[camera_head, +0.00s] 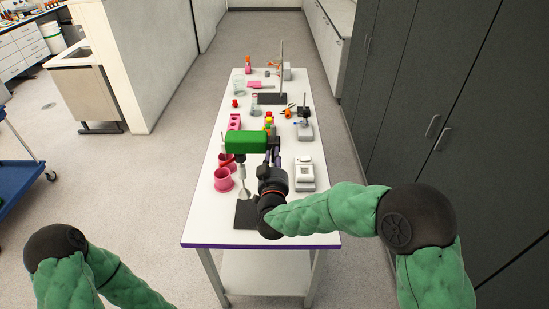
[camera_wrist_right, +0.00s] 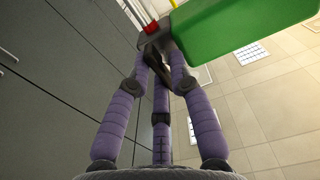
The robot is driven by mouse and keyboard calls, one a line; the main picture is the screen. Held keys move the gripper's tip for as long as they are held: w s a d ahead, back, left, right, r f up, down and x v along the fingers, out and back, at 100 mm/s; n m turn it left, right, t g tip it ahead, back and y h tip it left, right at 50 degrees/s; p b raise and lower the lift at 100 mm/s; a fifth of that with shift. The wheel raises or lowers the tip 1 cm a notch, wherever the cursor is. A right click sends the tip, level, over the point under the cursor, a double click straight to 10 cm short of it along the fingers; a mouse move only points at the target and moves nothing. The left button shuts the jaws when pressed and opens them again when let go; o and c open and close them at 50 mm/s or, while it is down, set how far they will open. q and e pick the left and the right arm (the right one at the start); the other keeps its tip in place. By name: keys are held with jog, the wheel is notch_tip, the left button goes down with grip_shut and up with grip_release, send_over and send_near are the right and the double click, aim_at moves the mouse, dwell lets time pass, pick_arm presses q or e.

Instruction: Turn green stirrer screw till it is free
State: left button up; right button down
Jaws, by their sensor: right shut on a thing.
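The green stirrer (camera_head: 246,142) is a bright green block, raised above the near half of the table. Its green body also fills the upper right of the right wrist view (camera_wrist_right: 240,25). My right gripper (camera_head: 274,158) is at the right end of the stirrer. In the right wrist view its purple fingers (camera_wrist_right: 158,62) close together on a small dark part beside the green body, which looks like the stirrer screw and is mostly hidden by the fingertips. My left arm is at the lower left of the head view; its gripper is out of view.
The white table (camera_head: 210,225) has a purple edge. A stand with a tall rod (camera_head: 281,70) is at the far end. Dark cabinets (camera_head: 430,90) line the right.

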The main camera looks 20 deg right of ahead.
jog(key=c, duration=1.2)
grip_release()
jog(key=shift+w+a+r, duration=0.1)
jog(key=shift+r, duration=0.15)
jog(key=shift+a+f, duration=0.1)
jog(key=shift+a, duration=0.05)
jog(key=shift+f, duration=0.15)
jog(key=v, duration=1.2)
